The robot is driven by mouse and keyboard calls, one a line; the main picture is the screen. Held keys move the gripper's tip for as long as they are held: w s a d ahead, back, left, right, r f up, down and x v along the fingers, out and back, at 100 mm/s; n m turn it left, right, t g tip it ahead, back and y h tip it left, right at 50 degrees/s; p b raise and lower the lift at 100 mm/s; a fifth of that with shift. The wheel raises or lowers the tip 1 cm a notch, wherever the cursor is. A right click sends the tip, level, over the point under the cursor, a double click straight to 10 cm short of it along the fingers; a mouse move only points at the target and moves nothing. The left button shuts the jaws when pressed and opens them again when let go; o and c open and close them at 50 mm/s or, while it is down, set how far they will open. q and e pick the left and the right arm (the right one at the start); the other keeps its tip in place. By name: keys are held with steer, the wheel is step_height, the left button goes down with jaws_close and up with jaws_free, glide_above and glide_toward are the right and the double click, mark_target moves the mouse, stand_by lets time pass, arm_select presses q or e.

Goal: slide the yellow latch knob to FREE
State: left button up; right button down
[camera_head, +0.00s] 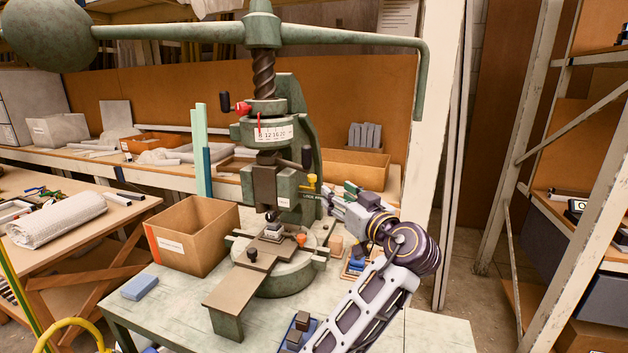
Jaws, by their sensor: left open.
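The yellow latch knob (311,179) is small and sits on the right side of the green fly press (300,130), just above a dark strip with small lettering (311,194). The lettering is too small to read, so I cannot tell the latch's position. My left gripper (328,197) is just right of and slightly below the knob, its fingers pointing left toward the press. It is open; I see nothing held in it. Whether a finger touches the knob is too small to tell. My right gripper is out of view.
The press's long bar (345,35) with a ball weight (48,33) spans above. A cardboard box (193,234) stands left of the press on the green bench (180,315). A blue block (139,287) lies at the bench's left. Small blocks lie near my arm.

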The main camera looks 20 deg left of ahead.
mark_target(314, 178)
arm_select(q)
steer(key=shift+x, duration=6.9)
jaws_close()
